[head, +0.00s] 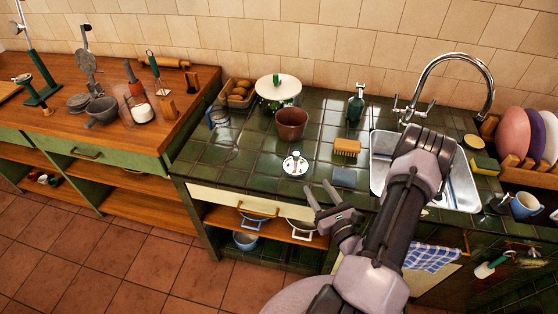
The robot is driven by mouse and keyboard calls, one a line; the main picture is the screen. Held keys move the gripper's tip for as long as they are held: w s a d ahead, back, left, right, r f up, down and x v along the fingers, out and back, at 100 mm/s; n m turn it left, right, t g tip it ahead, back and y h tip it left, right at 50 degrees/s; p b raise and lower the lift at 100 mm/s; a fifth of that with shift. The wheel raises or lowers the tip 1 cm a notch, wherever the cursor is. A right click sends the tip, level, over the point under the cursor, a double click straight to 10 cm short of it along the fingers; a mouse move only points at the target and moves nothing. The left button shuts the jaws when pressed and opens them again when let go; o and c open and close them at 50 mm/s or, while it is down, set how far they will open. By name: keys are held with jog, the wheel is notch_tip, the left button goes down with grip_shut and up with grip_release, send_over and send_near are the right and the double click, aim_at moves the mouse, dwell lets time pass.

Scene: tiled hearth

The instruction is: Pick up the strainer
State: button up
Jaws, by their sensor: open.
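No thing shows clearly as a strainer at this size. A grey bowl-like vessel with a handle (102,110) on the wooden counter at the left is another possible one. My gripper (317,187) is open and empty, its fingers pointing up and left, near the counter's front edge. In the picture it is just below and right of the white piece and apart from it.
The sink (384,150) lies to the right, partly behind my arm. Tiles left of the white piece are clear.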

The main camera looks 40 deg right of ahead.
aim_at(298, 160)
jog(key=x, duration=0.5)
jog(key=b+x, duration=0.1)
jog(key=x, duration=0.4)
jog(key=b+x, duration=0.1)
jog(key=x, duration=0.4)
jog(key=shift+w+a+r, duration=0.1)
jog(key=shift+a+r, duration=0.05)
jog(key=shift+a, duration=0.25)
grip_shut()
